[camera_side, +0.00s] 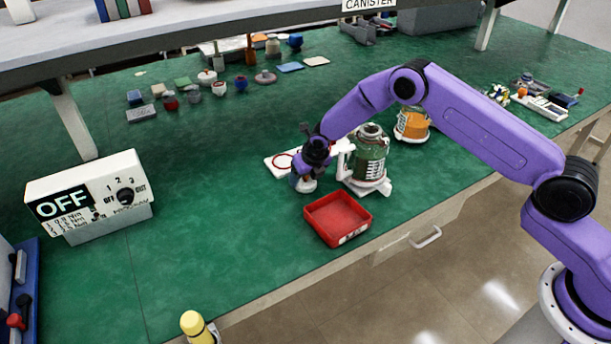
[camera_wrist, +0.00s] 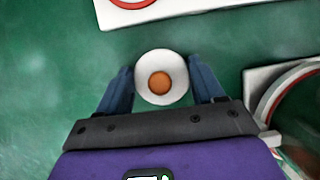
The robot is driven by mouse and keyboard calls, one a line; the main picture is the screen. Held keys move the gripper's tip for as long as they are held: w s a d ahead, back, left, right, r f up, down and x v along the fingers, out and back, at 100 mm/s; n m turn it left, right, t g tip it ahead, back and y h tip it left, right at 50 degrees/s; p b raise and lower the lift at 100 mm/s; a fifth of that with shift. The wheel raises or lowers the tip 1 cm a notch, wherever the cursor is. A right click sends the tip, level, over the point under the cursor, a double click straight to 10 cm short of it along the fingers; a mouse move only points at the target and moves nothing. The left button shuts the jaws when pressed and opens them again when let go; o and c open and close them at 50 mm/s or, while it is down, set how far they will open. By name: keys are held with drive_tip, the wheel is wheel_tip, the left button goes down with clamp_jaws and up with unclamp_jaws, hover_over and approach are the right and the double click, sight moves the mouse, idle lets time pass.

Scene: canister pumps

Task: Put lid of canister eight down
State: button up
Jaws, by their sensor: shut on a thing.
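My gripper (camera_side: 310,172) is shut on a small round white lid (camera_wrist: 143,87) with an orange-brown centre. In the wrist view the lid sits between the two blue-grey fingers. In the side view the lid (camera_side: 306,186) shows under my gripper, low over the green bench or touching it; I cannot tell which. A green canister (camera_side: 371,160) stands upright in a white holder (camera_side: 377,189) just right of my gripper. Part of the holder (camera_wrist: 258,78) shows at the right edge of the wrist view. I cannot read any number on the canister.
A white plate (camera_side: 271,160) with red rings lies behind my gripper. A red tray (camera_side: 338,217) is in front. An orange canister (camera_side: 412,124) stands beyond the green one. A switch box (camera_side: 95,195) reading OFF is at left. The bench left of my gripper is clear.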

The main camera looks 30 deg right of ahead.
drive_tip(key=shift+f, duration=0.15)
drive_tip(key=o, duration=1)
drive_tip(key=v, duration=1.2)
